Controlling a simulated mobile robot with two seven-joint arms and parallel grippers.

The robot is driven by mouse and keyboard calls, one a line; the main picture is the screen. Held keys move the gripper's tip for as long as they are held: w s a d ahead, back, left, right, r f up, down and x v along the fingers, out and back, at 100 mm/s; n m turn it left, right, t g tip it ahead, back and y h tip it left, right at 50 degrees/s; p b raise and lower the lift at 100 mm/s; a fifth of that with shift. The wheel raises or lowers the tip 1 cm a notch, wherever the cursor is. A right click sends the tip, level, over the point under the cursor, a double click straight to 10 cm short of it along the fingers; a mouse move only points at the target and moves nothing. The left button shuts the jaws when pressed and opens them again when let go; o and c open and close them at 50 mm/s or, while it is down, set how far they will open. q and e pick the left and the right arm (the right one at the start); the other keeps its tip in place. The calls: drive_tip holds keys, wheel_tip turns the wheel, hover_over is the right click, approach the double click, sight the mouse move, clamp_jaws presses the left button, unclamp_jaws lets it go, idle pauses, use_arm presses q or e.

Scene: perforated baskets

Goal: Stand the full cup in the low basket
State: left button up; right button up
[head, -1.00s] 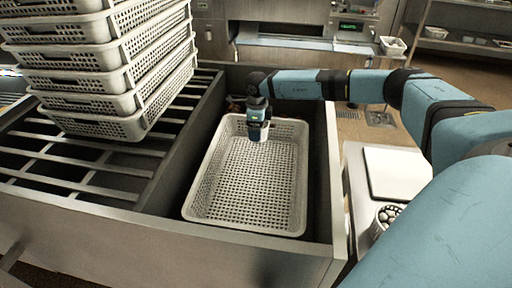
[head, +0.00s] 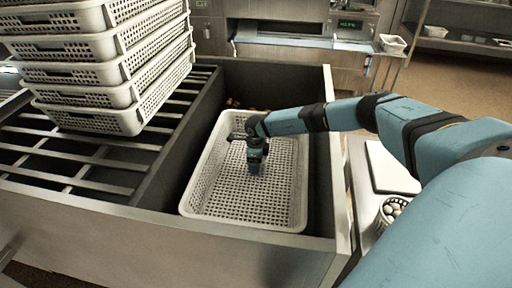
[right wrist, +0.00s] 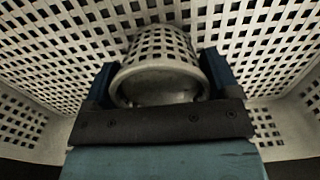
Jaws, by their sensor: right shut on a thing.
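The low basket (head: 190,205) is a pale perforated tray inside the right-hand bay of a metal counter. My right gripper (head: 255,168) reaches down inside it, near its middle. In the right wrist view my right gripper (right wrist: 160,82) is shut on a pale perforated cup (right wrist: 165,48), with one blue finger on each side. The basket's perforated floor and walls surround the cup there. I cannot tell what the cup contains or whether its base touches the floor. The held cup is mostly hidden in the head view. My left gripper is not in view.
A tall stack of perforated baskets (head: 95,75) stands on the slatted rack at left. At right, a container with several white round things (head: 393,208) stands beside a pale board (head: 390,165). The basket floor around my gripper looks clear.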

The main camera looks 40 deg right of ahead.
drive_tip(key=shift+f, duration=0.55)
drive_tip(key=shift+r, duration=0.1)
drive_tip(key=shift+f, duration=0.2)
drive_tip(key=o, duration=0.8)
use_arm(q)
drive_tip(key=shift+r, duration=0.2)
use_arm(e)
drive_tip(key=shift+r, duration=0.15)
use_arm(q)
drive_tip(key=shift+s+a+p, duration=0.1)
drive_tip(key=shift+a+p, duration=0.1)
drive_tip(key=shift+p, duration=1.05)
use_arm(e)
wheel_tip(320, 180, up, 12)
drive_tip(key=shift+r, duration=0.1)
